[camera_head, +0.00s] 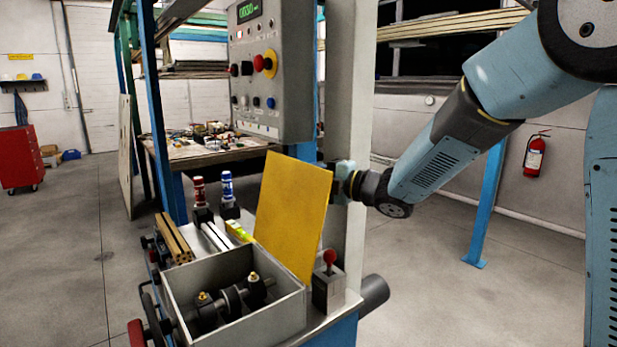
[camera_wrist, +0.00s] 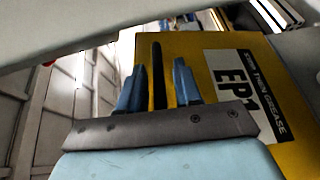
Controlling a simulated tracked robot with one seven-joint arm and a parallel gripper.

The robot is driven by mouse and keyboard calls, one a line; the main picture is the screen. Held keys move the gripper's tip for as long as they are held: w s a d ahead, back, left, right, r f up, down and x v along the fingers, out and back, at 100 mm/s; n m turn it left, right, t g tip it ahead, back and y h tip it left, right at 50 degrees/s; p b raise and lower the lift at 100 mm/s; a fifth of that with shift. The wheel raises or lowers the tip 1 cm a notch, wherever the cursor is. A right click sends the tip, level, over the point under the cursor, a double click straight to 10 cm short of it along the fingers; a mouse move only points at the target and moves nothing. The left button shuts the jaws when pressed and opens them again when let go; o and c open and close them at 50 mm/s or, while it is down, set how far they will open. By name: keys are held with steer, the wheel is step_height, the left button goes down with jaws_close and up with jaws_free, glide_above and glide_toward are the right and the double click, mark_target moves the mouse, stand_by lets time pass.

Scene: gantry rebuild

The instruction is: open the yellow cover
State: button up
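The yellow cover (camera_head: 291,214) stands raised and tilted at the back of an open grey box (camera_head: 267,326) in the head view. In the wrist view the cover (camera_wrist: 200,70) fills the middle and right and bears a white label reading EP1. My gripper (camera_head: 342,178) is at the cover's upper right edge, partly hidden behind it. In the wrist view my gripper (camera_wrist: 159,65) has its two blue fingers apart. A dark bar (camera_wrist: 158,85) stands between them, with gaps visible on both sides. I cannot tell whether the fingers touch the cover.
Inside the box lies a dark shaft with brass fittings (camera_head: 232,297). A red-knobbed lever (camera_head: 329,280) stands right of the box. Two bottles (camera_head: 227,190) stand behind it. A control panel (camera_head: 270,70) hangs above. Floor at right is clear.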

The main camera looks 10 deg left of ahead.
jaws_close()
stand_by(0.3)
steer(key=shift+d, duration=0.1)
